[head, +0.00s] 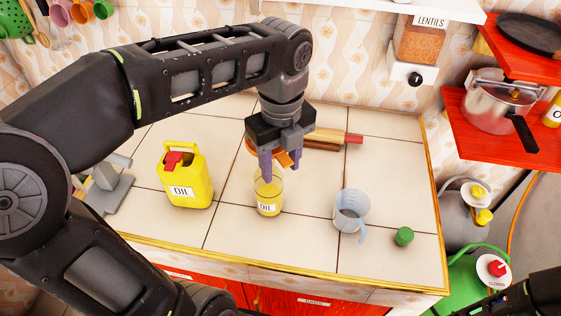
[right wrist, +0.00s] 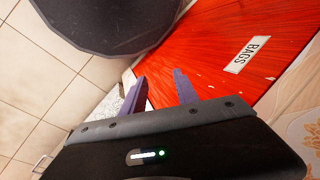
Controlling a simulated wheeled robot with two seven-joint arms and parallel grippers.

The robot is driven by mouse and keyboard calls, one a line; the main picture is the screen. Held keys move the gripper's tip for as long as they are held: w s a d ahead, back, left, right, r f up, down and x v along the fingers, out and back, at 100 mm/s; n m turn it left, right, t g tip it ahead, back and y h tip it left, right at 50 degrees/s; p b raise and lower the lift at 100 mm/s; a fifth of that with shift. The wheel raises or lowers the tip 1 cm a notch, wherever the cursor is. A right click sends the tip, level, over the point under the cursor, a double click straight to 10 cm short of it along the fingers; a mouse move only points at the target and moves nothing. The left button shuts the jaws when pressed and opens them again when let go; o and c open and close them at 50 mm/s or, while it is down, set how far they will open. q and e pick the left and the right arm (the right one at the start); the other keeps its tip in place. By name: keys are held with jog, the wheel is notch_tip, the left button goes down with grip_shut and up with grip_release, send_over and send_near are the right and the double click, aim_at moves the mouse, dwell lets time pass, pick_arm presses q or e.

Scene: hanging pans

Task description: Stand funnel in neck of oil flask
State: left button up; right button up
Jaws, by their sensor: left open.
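The oil flask (head: 268,196) is a clear glass with yellow oil and an OIL label, upright on the tiled counter. An orange funnel (head: 284,159) shows partly between the fingers of my left gripper (head: 280,163), just above the flask. The gripper is open, pointing down, its fingers on either side of the funnel. The fingers hide much of the funnel and the flask's mouth, so I cannot tell whether its spout is inside the neck. My right gripper (right wrist: 160,90) is open and empty in the right wrist view, near the red cabinet front.
A yellow oil can (head: 187,180) with a red cap stands left of the flask. A clear measuring jug (head: 351,212) and a green lid (head: 403,236) stand to the right. A rolling pin (head: 328,138) lies behind the gripper. The counter (head: 395,175) is clear at right.

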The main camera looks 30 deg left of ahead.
aim_at(281, 152)
pick_arm(q)
jog(key=shift+r, duration=0.25)
notch_tip(281, 152, up, 2)
jog(key=shift+r, duration=0.25)
notch_tip(281, 152, up, 4)
jog(key=p, duration=0.4)
jog(key=shift+p, duration=0.3)
jog(key=shift+r+p, duration=0.45)
